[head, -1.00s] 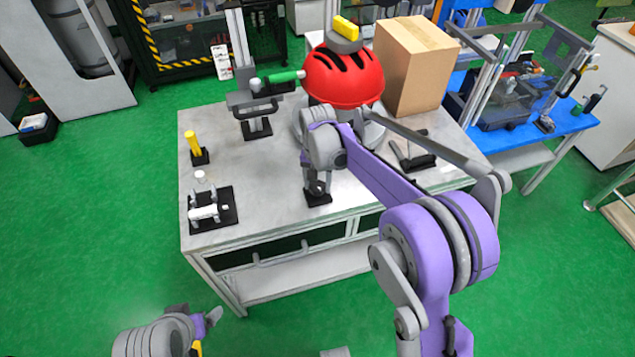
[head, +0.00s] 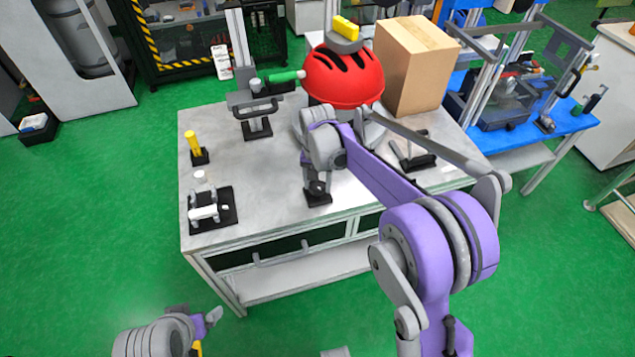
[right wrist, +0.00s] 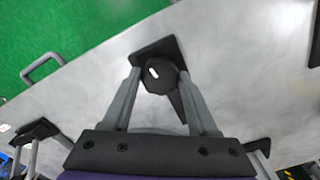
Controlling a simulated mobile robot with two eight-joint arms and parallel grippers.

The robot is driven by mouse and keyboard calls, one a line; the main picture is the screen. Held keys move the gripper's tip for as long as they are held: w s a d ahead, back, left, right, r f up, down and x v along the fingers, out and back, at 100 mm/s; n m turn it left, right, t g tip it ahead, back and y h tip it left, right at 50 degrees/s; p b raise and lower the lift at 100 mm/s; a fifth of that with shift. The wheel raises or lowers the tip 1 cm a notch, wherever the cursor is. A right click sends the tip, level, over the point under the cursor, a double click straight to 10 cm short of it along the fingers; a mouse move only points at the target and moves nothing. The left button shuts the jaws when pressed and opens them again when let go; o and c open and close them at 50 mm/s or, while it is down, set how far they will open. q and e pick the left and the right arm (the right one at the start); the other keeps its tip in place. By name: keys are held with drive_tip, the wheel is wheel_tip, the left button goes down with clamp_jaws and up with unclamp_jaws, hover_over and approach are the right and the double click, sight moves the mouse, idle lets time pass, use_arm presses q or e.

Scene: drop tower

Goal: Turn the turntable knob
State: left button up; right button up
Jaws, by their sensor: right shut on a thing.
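The turntable knob (right wrist: 153,72) is a dark faceted knob with a short white mark, on a black base plate at the front edge of the table. In the head view the knob (head: 317,189) is small and partly covered by my right gripper (head: 314,176). In the right wrist view the two grey fingers of my right gripper (right wrist: 159,77) stand on either side of the knob and are shut on it. My left gripper (head: 208,319) is low at the bottom left, away from the table, and its jaws are too unclear to judge.
Behind my right wrist are a red helmet (head: 343,78) and a cardboard box (head: 413,65). A green-handled fixture (head: 256,108), a yellow post (head: 193,142) and a small clamp (head: 208,211) stand at the left. The grey tabletop (head: 262,178) between them is clear.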

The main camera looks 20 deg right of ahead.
sight(317, 186)
drive_tip(key=o, duration=1.4)
drive_tip(key=shift+c, duration=0.2)
wheel_tip(317, 186, up, 11)
drive_tip(key=p, duration=0.1)
drive_tip(key=shift+f, duration=0.1)
